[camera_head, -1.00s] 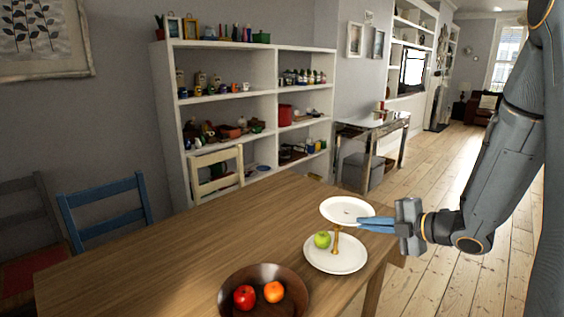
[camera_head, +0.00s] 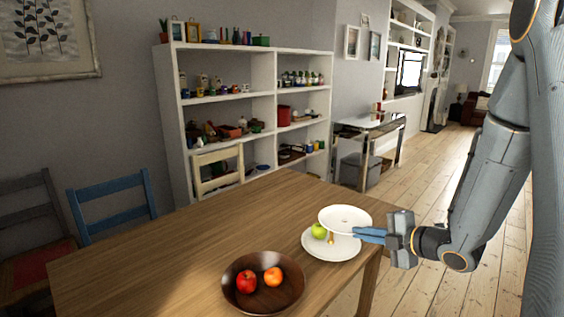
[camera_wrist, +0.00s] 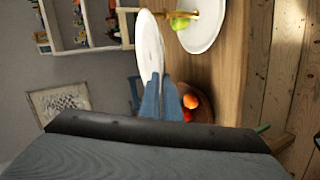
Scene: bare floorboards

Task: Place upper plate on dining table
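The white upper plate (camera_head: 345,216) is in the grip of my gripper (camera_head: 358,234), whose blue fingers are closed at its near right rim. It overlaps the white lower plate (camera_head: 325,252) in the head view. In the wrist view the upper plate (camera_wrist: 149,45) shows nearly edge-on between my fingertips (camera_wrist: 163,82). The lower plate (camera_wrist: 207,32) carries a gold post (camera_wrist: 182,15) and a green apple (camera_head: 319,231). The lower plate stands on the wooden dining table (camera_head: 215,232).
A dark bowl (camera_head: 233,297) with a red apple (camera_head: 246,281) and an orange (camera_head: 273,277) stands on the table nearby. The table's left and middle are bare. A blue chair (camera_head: 112,190) and a cream chair (camera_head: 218,158) stand along the far side.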

